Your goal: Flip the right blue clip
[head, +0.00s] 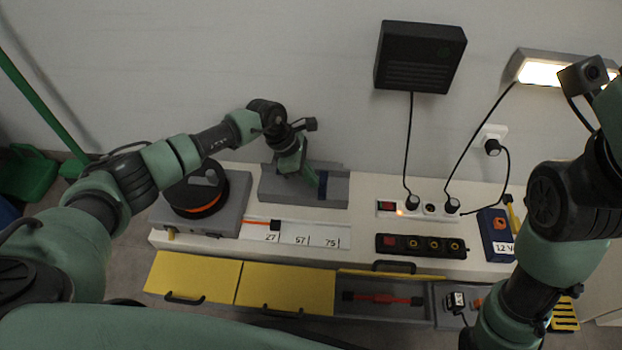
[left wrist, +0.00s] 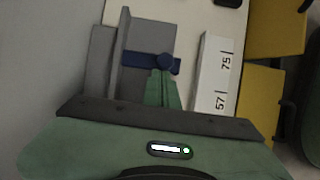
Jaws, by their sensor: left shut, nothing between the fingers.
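A blue clip (head: 322,184) lies across the right part of a grey fixture (head: 336,195) on the white workbench. In the left wrist view the clip (left wrist: 139,60) is a dark blue bar with a round knob at its right end, over the grey fixture (left wrist: 150,88). My left gripper (head: 318,181) reaches down over the fixture. Its green fingers are shut with nothing between them, and their tips (left wrist: 163,73) are at the knob; I cannot tell whether they touch. My gripper hides the fixture's middle in the head view. My right arm shows at the right, its fingers out of sight.
A black-and-orange round device (head: 197,193) stands left of the fixture. A numbered scale (head: 300,240) lies in front. Power strips (head: 421,245) and a blue box (head: 496,233) are to the right. An open drawer (head: 425,303) projects below the bench beside yellow lids (head: 195,277).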

